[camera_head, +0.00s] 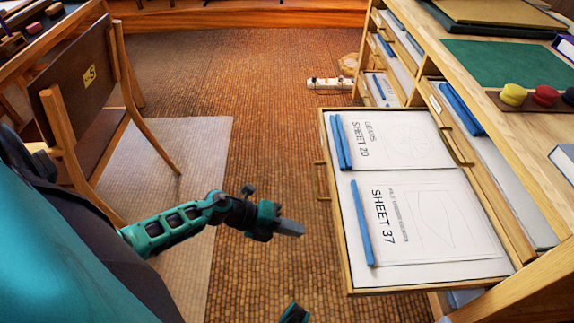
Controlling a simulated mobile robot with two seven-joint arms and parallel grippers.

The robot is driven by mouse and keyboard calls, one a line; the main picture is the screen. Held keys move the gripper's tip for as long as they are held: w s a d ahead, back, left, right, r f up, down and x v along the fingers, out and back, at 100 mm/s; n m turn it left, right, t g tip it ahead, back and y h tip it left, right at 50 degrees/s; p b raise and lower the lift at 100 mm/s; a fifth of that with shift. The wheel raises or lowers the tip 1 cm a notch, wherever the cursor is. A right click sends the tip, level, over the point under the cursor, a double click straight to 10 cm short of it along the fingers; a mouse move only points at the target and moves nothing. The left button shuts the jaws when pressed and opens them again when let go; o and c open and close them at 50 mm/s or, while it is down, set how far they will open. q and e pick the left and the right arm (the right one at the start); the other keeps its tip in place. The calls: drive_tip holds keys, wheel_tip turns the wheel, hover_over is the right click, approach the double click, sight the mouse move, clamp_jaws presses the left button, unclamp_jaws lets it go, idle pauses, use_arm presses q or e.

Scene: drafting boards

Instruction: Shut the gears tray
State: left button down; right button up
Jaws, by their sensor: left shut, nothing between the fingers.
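An open wooden tray (347,278) stands out to the left from the drafting cabinet. Its small wooden handle (322,180) is on its left front edge. Inside lie two white sheets, one marked SHEET 20 (405,140) and one marked SHEET 37 (430,215), with blue strips along them. My right gripper does not clearly show.
Other cabinet trays (398,45) hold papers and blue strips. A green mat (500,62) and coloured knobs (545,95) are on the cabinet top. A wooden chair (85,90) stands left on a pale mat. A power strip (330,84) lies behind; brick floor between is clear.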

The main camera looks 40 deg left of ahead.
sight(338, 235)
use_arm(q)
drive_tip(key=x, duration=0.2)
drive_tip(key=r+b+x, duration=0.1)
drive_tip(key=x, duration=0.4)
drive_tip(key=shift+w+d+b, duration=0.3)
drive_tip(key=shift+w+d, duration=0.1)
drive_tip(key=shift+d, duration=0.15)
drive_tip(key=shift+w+d, duration=0.3)
drive_tip(key=shift+d, duration=0.15)
